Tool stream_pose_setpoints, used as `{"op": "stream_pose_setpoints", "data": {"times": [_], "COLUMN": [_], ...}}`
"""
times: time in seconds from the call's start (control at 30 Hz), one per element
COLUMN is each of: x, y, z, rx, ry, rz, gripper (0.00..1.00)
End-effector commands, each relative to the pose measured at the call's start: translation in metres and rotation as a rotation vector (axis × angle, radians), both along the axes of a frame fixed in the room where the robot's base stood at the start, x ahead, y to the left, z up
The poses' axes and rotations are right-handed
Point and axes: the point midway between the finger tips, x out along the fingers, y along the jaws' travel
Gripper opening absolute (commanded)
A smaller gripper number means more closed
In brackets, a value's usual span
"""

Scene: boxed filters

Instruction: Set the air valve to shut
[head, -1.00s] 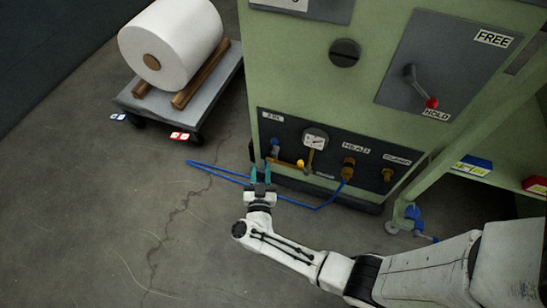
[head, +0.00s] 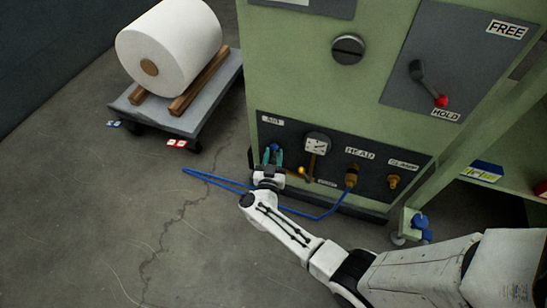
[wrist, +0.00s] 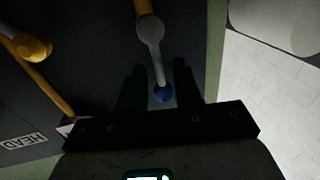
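The air valve is a small lever with a blue knob (head: 274,147) under the AIR label at the left of the dark lower panel. In the wrist view, its grey lever runs down from a round pivot to the blue knob (wrist: 163,95). My gripper (head: 272,158) is at the panel with its teal fingers on either side of the knob. In the wrist view, my gripper (wrist: 158,82) is open, its dark fingers flanking the knob and lower lever. A gap shows on the left; contact on the right is unclear.
A gauge (head: 316,146) and a yellow-knobbed lever (head: 303,171) are just right of the valve. A blue hose (head: 320,216) runs from the HEAD fitting (head: 352,174) across the floor. A red-knobbed lever (head: 441,101) is higher up. A cart (head: 204,112) carries a white roll.

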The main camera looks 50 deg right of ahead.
Motion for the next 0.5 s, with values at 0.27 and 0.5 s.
{"op": "stream_pose_setpoints", "data": {"times": [0.27,0.5], "x": [0.0014,0.0013], "y": [-0.0024,-0.0021], "z": [0.0004,0.0003], "rx": [0.0,0.0], "ry": [0.0,0.0], "rz": [0.0,0.0], "gripper": [0.34,0.16]}}
